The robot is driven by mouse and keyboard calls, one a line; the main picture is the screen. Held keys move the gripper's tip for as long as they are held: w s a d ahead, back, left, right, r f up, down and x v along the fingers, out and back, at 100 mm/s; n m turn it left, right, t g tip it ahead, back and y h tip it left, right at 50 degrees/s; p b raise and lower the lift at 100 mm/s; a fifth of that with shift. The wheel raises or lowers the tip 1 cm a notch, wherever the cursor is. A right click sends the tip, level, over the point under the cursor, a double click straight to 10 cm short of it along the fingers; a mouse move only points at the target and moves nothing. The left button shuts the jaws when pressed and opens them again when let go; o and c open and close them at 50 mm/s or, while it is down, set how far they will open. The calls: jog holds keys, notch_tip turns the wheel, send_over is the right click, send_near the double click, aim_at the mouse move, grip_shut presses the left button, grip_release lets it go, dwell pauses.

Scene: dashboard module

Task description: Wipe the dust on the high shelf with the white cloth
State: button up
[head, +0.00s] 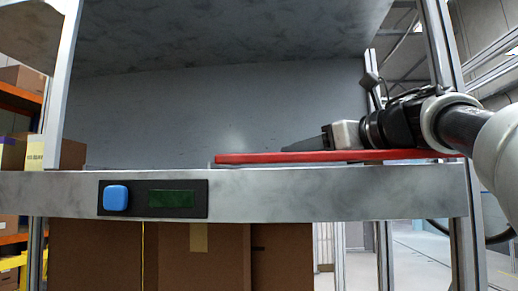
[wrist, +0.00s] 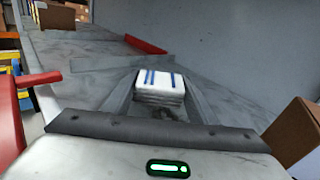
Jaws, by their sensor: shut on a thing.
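In the wrist view my gripper (wrist: 158,92) is shut on the folded white cloth (wrist: 156,82), which has blue stripes. The cloth is between the two grey fingers. Below and beyond it lies the grey, smudged top of the high shelf (wrist: 85,85); I cannot tell whether the cloth touches it. In the head view my gripper (head: 305,146) reaches in from the right, low over the shelf and pointing left. Its fingertips are partly hidden behind a red edge, and the cloth does not show there. I cannot tell dust from the shelf's mottled surface.
The red edge (head: 300,157) runs along the shelf's right front; a red piece (wrist: 145,44) also shows at the back in the wrist view. The front beam (head: 330,192) carries a blue button (head: 116,198). A metal post (head: 62,90) stands left. A cardboard box (wrist: 296,135) is at right.

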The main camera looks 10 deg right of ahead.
jog(key=shift+g, duration=0.8)
jog(key=f, duration=0.2)
jog(key=w+a+f, duration=0.1)
jog(key=f, duration=0.2)
jog(key=w+a+f, duration=0.1)
jog(key=f, duration=0.1)
jog(key=shift+w+a+f, duration=0.15)
jog(key=shift+w+f, duration=0.05)
jog(key=r+p, duration=0.3)
jog(key=shift+s+a+r, duration=0.1)
jog(key=shift+s+a, duration=0.05)
jog(key=shift+s, duration=0.1)
jog(key=shift+w+a+r+p, duration=0.4)
jog(key=shift+r+p, duration=0.15)
jog(key=shift+p, duration=0.1)
jog(key=shift+w+a+r+p, duration=0.4)
jog(key=shift+r+p, duration=0.1)
jog(key=shift+p, duration=0.1)
jog(key=shift+w+d+r, duration=0.15)
jog(key=shift+d+r, duration=0.1)
jog(key=shift+r, duration=0.05)
jog(key=shift+d+r+p, duration=0.2)
jog(key=shift+r+p, duration=0.05)
jog(key=shift+p, duration=0.1)
jog(key=r+p, duration=0.3)
jog(key=shift+s+d+r, duration=0.1)
jog(key=shift+s, duration=0.1)
jog(key=shift+s, duration=0.1)
